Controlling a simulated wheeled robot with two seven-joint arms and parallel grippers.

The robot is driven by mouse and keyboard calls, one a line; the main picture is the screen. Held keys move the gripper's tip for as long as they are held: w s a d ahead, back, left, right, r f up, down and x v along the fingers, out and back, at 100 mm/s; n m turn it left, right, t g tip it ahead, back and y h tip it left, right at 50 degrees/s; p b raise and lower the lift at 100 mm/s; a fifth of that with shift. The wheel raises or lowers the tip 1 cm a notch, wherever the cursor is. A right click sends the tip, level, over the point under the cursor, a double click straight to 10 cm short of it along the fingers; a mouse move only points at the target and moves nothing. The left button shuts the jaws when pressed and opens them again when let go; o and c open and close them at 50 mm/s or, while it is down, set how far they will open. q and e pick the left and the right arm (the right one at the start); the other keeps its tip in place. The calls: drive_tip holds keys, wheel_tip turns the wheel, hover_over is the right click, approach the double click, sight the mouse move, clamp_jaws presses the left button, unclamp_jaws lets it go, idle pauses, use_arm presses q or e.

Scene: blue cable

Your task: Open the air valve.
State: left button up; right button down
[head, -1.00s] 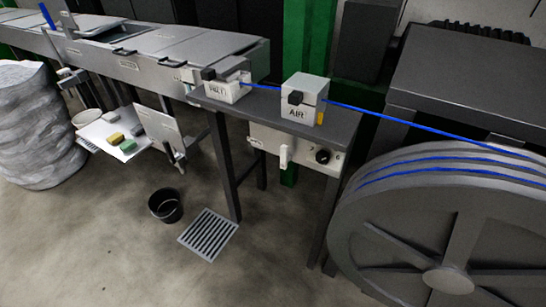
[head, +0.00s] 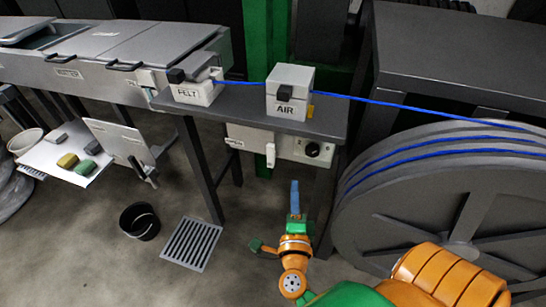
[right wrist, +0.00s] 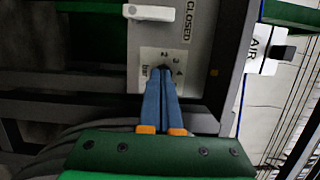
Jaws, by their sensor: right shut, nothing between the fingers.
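The white valve lever (head: 270,155) hangs upright on the grey panel (head: 248,139) under the bench. It also shows at the top of the right wrist view (right wrist: 148,12), beside the word CLOSED. A black knob (head: 312,149) sits to its right in the head view. In the right wrist view a numbered bar scale (right wrist: 150,57) shows there, its knob hidden by my fingers. My right gripper (head: 295,184) is shut and empty, its blue fingers pointing up below the panel. In the right wrist view the fingertips (right wrist: 162,72) overlap the scale; I cannot tell whether they touch. My left gripper is out of view.
A black bucket (head: 139,221) and floor grate (head: 191,244) lie at lower left.

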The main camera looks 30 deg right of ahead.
sight(272, 152)
drive_tip(key=w+d, duration=0.3)
drive_tip(key=w, duration=0.8)
drive_tip(key=shift+w+p, duration=0.25)
drive_tip(key=shift+p, duration=0.1)
drive_tip(key=shift+d, duration=0.1)
